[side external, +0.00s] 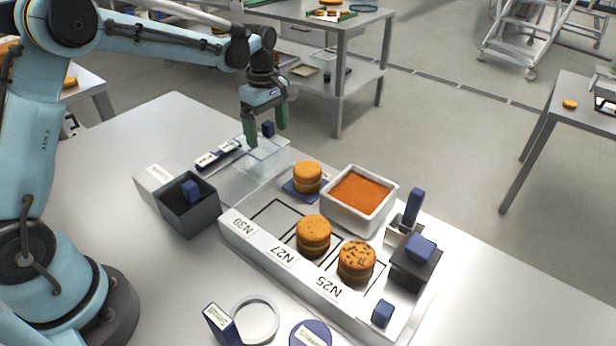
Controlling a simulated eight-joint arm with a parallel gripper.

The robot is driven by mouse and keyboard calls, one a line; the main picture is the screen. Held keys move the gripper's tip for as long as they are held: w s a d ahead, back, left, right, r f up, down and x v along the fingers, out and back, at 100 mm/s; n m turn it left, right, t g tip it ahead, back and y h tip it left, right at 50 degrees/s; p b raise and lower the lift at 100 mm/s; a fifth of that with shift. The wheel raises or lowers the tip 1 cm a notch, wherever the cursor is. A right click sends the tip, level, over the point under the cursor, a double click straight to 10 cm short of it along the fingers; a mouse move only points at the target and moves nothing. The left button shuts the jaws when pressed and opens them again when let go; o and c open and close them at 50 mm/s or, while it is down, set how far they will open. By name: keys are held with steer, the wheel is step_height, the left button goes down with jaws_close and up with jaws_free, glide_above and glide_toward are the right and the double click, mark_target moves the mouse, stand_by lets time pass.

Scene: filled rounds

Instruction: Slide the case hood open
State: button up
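The case with its clear hood (272,149) stands at the back of the table, left of the white bin. It is see-through, so its edges and how far the hood is open are hard to tell. A small dark blue knob (268,128) shows at the hood's top. My gripper (267,136) points down over the case with its two green fingers apart. The knob appears between the fingers, with a visible gap on each side. I cannot tell whether the left fingertip touches the hood.
A label tray (262,254) holds filled rounds (313,233), with a white bin of orange powder (361,194) behind. A dark open box (188,212) and a blue-handled tool (218,154) lie left of the case. A ring (238,304) lies in front. The table's left middle is clear.

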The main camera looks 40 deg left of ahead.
steer(key=shift+w+f, duration=0.2)
steer(key=shift+f, duration=0.1)
steer(key=shift+c, duration=0.3)
steer(key=shift+s, duration=0.7)
steer(key=c, duration=0.4)
steer(key=shift+s, duration=4.65)
steer(key=o, duration=0.7)
steer(key=shift+c, duration=0.2)
steer(key=shift+a, duration=0.1)
steer(key=shift+r, duration=0.3)
steer(key=shift+o, duration=1.4)
steer(key=shift+s+r, duration=0.1)
steer(key=shift+r, duration=3.15)
